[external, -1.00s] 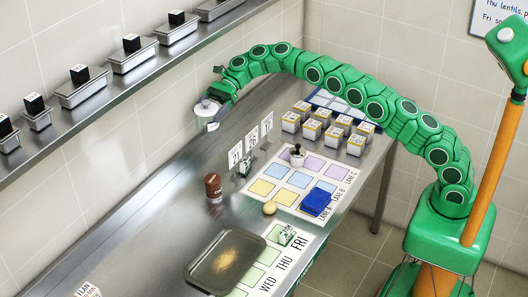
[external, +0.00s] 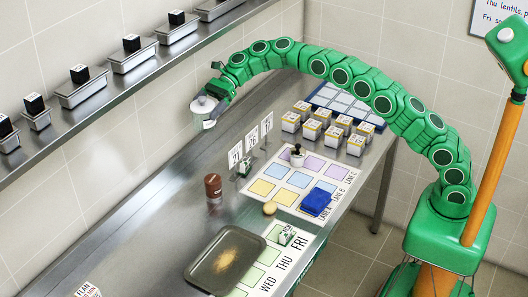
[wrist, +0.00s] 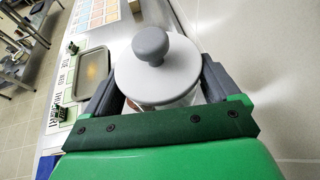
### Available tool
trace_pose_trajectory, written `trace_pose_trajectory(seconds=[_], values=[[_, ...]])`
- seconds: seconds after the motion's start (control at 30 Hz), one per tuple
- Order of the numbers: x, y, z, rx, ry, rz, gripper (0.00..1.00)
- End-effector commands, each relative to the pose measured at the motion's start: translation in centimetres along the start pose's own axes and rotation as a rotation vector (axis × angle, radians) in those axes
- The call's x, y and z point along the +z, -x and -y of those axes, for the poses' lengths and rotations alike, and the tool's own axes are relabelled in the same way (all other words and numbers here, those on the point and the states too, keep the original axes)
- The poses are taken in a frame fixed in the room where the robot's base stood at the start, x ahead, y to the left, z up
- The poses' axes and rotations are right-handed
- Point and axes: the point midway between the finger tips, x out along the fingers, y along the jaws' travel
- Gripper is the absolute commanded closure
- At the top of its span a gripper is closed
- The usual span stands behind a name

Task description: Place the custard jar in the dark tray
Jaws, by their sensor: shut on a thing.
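My gripper (external: 213,96) is shut on a jar (external: 204,109) with a pale lid and a grey knob. It holds the jar upright above the back of the counter, near the wall. In the wrist view the jar's lid (wrist: 140,82) sits between the two grey fingers and hides most of the body. I cannot read the jar's label. The dark tray (external: 207,273) lies flat at the near end of the counter, well apart from the jar, with brownish crumbs in its middle. It also shows in the wrist view (wrist: 79,78).
Several white boxes (external: 309,131) stand behind. A wall shelf (external: 105,98) runs above.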

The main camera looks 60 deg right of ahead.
Motion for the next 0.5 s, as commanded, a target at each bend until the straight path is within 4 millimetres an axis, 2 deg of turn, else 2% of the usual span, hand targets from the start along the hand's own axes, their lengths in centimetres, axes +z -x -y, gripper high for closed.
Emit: trace_pose_trajectory(seconds=[0.03,0.33,0.5], values=[[0.7,-0.4,-0.6,-0.004,-0.001,0.002,0.76],[2.3,-2.8,-3.8,-0.036,-0.016,0.001,0.76],[3.1,-4.2,-6.2,-0.047,-0.018,0.001,0.76]])
